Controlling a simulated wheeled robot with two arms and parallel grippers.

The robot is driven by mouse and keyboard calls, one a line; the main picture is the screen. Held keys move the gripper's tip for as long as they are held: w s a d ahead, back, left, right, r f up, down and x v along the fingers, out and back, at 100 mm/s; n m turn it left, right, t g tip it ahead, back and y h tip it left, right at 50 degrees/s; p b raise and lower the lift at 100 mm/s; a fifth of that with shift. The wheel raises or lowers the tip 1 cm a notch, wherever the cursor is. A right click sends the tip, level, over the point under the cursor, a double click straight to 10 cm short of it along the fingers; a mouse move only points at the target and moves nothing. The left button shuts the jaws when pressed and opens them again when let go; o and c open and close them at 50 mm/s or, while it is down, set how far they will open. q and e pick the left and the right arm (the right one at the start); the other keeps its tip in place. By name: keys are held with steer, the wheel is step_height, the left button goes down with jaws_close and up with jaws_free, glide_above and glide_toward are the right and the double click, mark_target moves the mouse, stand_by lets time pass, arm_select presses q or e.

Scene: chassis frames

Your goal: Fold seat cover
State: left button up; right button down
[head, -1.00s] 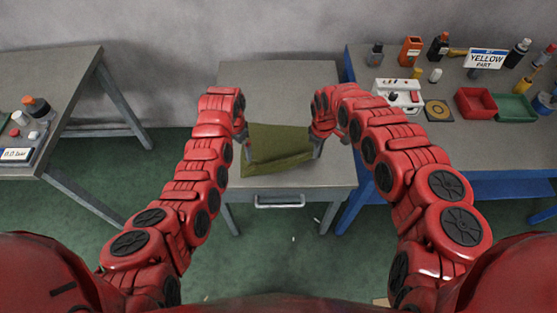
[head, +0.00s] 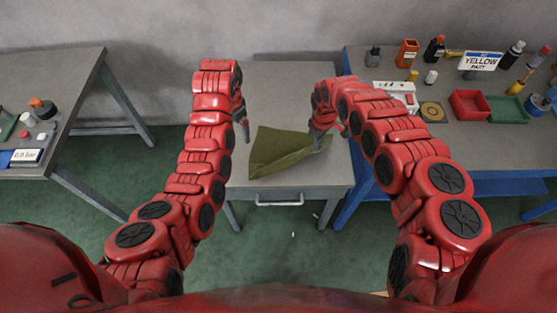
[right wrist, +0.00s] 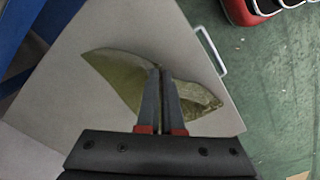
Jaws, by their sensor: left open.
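The olive-green seat cover (head: 283,151) lies on the grey middle table, creased and folded over itself. My left gripper (head: 242,130) is open and empty, just left of the cover and apart from it. My right gripper (head: 318,146) is at the cover's right end. In the right wrist view its fingers (right wrist: 160,74) are close together on the cover (right wrist: 125,70), with fabric showing on both sides of them. The fabric between the fingertips is mostly hidden.
The grey table (head: 285,82) is bare behind the cover; a drawer handle (head: 280,202) is at its front. A blue-framed bench at right holds a red bin (head: 470,104), a green bin (head: 508,109) and bottles. Another table (head: 60,70) stands at left.

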jaws_free()
stand_by(0.8)
step_height(320, 180, up, 6)
steer(key=p, duration=0.4)
steer(key=shift+f, duration=0.25)
